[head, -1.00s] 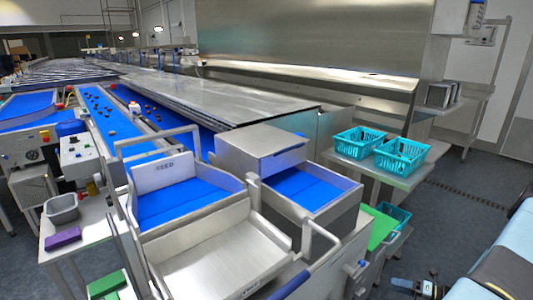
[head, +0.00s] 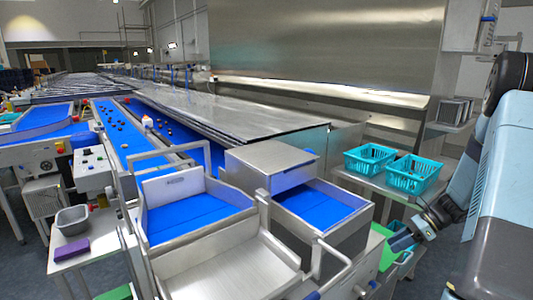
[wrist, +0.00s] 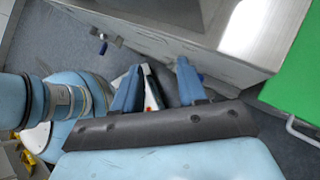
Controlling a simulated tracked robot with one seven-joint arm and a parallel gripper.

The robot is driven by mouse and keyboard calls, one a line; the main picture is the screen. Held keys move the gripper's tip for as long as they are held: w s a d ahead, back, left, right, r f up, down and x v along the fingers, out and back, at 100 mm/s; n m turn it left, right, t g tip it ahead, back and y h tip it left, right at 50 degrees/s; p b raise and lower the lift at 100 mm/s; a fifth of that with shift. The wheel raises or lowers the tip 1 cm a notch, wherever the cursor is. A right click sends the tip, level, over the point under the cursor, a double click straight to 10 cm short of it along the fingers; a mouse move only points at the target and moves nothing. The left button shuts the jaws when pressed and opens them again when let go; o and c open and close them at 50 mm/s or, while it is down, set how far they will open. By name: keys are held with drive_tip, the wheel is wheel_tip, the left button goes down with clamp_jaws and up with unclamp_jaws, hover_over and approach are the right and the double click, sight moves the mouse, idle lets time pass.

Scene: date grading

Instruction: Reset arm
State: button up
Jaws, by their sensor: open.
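My gripper (head: 402,240) is low at the right in the head view, at the end of my light-blue arm. It is beside the steel feed station and in front of the green surface under the basket table. In the wrist view my gripper (wrist: 157,82) shows two blue fingers spread apart, with nothing held between them. Grey floor lies past the fingers, and my own blue body parts fill the left and lower side of that view.
Two teal baskets (head: 369,158) (head: 413,174) stand on a steel table near my arm. A blue-lined feed tray (head: 195,212) and steel chute fill the front. A green surface (wrist: 295,75) and steel cabinet wall (wrist: 185,38) flank the gripper. A grey bin (head: 71,220) stands left.

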drive_tip(key=s+a+r+n+h, duration=0.35)
drive_tip(key=a+r+n, duration=0.25)
drive_tip(key=r, duration=0.3)
drive_tip(key=s+a+r+n+h, duration=0.2)
drive_tip(key=s+a+r+n, duration=0.3)
drive_tip(key=r, duration=0.4)
drive_tip(key=s+a+r+n+t+h, duration=0.2)
drive_tip(key=s+a+r+n, duration=0.1)
drive_tip(key=s+r+n, duration=0.2)
drive_tip(key=s+a+r+n+t+h, duration=0.2)
drive_tip(key=s+r+n, duration=0.4)
drive_tip(key=s, duration=0.3)
drive_tip(key=shift+s+a+t, duration=0.35)
drive_tip(key=shift+a+t, duration=0.15)
drive_tip(key=shift+a, duration=0.55)
